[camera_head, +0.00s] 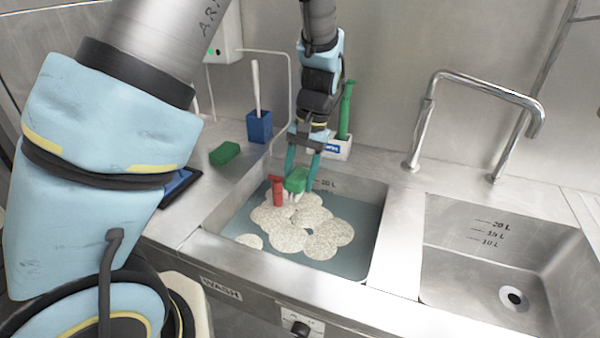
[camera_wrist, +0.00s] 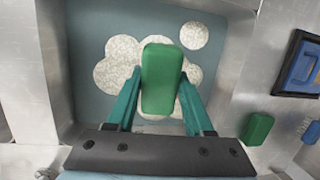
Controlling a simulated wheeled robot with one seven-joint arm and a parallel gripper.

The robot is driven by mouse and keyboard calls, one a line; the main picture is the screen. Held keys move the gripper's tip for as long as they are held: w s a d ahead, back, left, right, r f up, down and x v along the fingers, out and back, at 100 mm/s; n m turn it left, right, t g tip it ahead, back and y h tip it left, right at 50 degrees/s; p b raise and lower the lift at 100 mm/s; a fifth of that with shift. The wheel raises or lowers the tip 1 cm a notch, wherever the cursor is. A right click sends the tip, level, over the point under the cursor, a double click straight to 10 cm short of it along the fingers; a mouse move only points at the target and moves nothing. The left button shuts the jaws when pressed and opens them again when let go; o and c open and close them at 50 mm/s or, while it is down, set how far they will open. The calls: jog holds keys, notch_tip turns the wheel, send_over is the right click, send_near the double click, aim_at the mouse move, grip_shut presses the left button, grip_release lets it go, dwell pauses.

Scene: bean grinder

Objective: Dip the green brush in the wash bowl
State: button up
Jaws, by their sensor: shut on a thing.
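The green brush (camera_head: 297,178) is held between the teal fingers of my gripper (camera_head: 301,172), with pale bristles showing below it. In the wrist view the brush (camera_wrist: 162,80) lies between the two fingers of my gripper (camera_wrist: 158,92), which are shut on it. The wash bowl (camera_head: 367,240) is the left sink, marked WASH, with blue-grey water and several white foam patches. The bowl's water also shows in the wrist view (camera_wrist: 88,40).
A red T-shaped item (camera_head: 277,190) is at the brush's left, over the foam. A green block (camera_head: 225,153), a blue holder (camera_head: 259,126) and a white holder with a green-handled tool (camera_head: 346,110) stand on the counter. The right sink (camera_head: 470,262) is empty; its tap (camera_head: 428,110) stands behind.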

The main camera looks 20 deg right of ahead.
jog(key=d+b+x, duration=0.1)
jog(key=b+x, duration=0.4)
jog(key=x, duration=0.3)
jog(key=w+d+f+b+x, duration=0.1)
jog(key=d+b+x, duration=0.1)
jog(key=b+x, duration=0.3)
jog(key=shift+d+b+x, duration=0.35)
jog(key=shift+x, duration=1.25)
jog(key=shift+w+f, duration=0.1)
